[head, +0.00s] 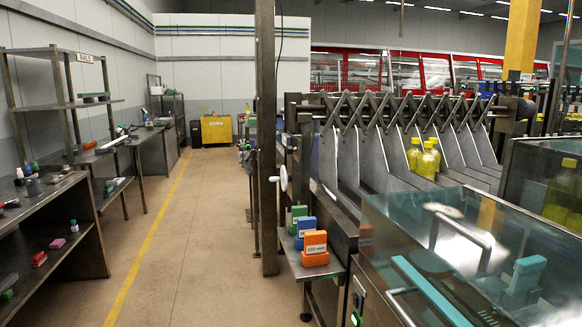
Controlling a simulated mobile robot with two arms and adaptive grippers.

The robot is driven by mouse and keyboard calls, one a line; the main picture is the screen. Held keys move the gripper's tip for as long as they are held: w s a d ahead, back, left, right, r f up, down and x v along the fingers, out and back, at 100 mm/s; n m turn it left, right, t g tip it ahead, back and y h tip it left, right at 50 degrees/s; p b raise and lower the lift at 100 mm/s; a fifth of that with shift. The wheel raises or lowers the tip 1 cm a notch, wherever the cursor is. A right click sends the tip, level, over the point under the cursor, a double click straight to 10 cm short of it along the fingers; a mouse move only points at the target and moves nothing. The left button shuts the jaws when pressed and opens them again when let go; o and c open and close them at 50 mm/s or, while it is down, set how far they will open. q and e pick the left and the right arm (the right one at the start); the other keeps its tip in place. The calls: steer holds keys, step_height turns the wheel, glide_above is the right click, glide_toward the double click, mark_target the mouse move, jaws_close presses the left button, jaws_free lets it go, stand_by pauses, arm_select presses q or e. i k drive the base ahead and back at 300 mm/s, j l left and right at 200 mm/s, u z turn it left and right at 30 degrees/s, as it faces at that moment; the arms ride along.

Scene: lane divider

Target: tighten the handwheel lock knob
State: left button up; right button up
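A white handwheel (283,177) shows near the middle of the view, on the near left side of the lane divider machine (372,150). It stands upright and is seen nearly edge-on. A small pale handle (274,180) sticks out from it to the left. I cannot make out a separate lock knob at this size. Neither of my grippers is in view.
A steel post (266,140) stands just left of the handwheel. Below the wheel, a small shelf (312,268) carries green, blue and orange blocks. A glass-covered machine (480,250) fills the right front. The floor aisle (195,240) at left is clear, with workbenches (60,240) beyond.

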mark_target(290, 150)
steer(key=i+j, duration=0.6)
steer(key=j, duration=0.25)
steer(key=i+j+z, duration=0.1)
steer(key=i+j, duration=0.25)
